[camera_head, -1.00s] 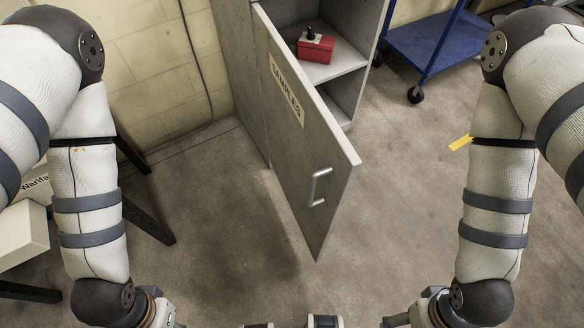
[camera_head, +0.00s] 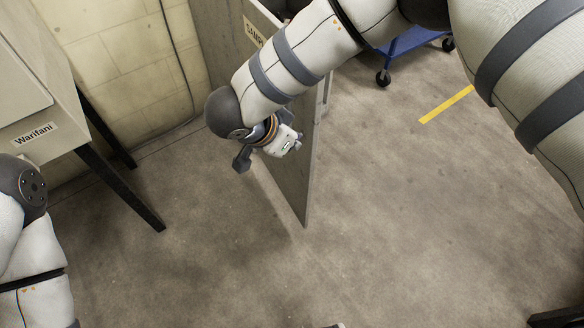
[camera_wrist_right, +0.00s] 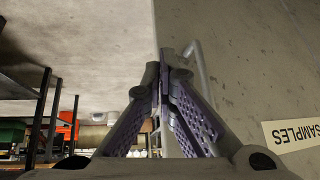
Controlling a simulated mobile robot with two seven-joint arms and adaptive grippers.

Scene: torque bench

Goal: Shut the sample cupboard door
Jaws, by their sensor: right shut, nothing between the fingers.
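The grey sample cupboard door (camera_head: 285,185) stands open, its lower corner reaching out over the floor. Its SAMPLES label (camera_head: 254,31) is partly covered by my right arm and shows in the wrist view (camera_wrist_right: 296,133). My right gripper (camera_head: 294,143) is shut and empty, close to the door's outer face near its free edge. In the wrist view the closed fingertips (camera_wrist_right: 174,62) appear beside the door's pale bar handle (camera_wrist_right: 201,75); I cannot tell whether they touch. My left gripper is out of view.
The cupboard body (camera_head: 221,45) stands against the brick wall at the back left. A table with a Warifani box (camera_head: 45,120) is at left. A blue trolley (camera_head: 405,42) stands behind at right. Yellow tape (camera_head: 447,104) marks the floor. The floor in front is clear.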

